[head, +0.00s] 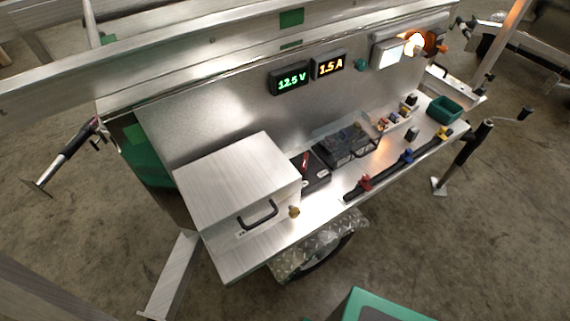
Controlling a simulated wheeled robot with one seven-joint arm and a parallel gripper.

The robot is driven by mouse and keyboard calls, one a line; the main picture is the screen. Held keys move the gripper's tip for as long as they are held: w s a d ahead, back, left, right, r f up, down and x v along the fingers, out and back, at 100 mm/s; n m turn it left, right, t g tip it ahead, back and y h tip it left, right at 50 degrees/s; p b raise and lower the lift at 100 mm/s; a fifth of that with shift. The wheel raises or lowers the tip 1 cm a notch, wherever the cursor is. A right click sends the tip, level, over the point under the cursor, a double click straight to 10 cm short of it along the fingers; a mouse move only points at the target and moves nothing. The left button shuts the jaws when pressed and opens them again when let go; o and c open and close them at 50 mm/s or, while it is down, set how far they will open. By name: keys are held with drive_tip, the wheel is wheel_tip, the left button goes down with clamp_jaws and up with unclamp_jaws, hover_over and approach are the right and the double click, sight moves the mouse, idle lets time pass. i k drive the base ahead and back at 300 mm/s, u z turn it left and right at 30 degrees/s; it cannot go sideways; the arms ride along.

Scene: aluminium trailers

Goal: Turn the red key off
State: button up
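A small red key (305,159) stands up from a black switch box (316,180) on the metal bench, just right of the big metal box. It looks tilted, but its exact switch position is too small to tell. The display reading 12.5 V (290,79) and the display reading 1.5 A (329,66) are both lit on the back panel. My gripper is not in view.
A metal box with a black handle (259,214) stands left of the key. A dark battery-like unit (345,146) sits close on its right. A black bar with coloured clamps (386,170) lies along the front edge. A green bin (444,110) is at far right.

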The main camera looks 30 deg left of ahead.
sight(304, 165)
drive_tip(key=z, duration=0.15)
drive_tip(key=i, duration=0.4)
drive_tip(key=u, duration=0.95)
